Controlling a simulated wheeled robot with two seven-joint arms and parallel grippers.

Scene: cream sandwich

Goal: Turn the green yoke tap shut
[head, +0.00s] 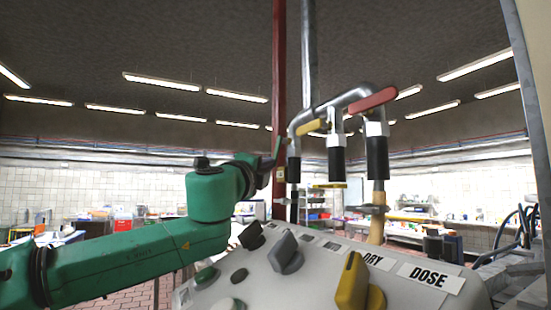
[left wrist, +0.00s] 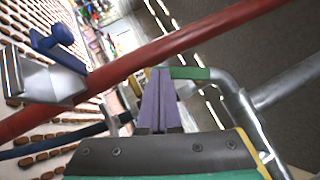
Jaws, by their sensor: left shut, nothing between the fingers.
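The green tap handle (left wrist: 190,73) is a short flat bar beside the bent metal pipe in the left wrist view. In the head view a small green piece (head: 277,146) shows beside the red post, at the end of my left arm. My left gripper (left wrist: 161,72) is shut and empty. Its purple-grey fingertips are right at the left end of the green handle; I cannot tell whether they touch it. In the head view my left gripper (head: 270,162) is dark and partly merges with the tap. The tap's body is mostly hidden there.
A red post (head: 279,70) stands close to my left gripper. A yellow handle (head: 309,127) and a red handle (head: 372,100) sit on the metal pipe to the right. Below is a sloped panel (head: 437,291) with several knobs, labelled DRY and DOSE.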

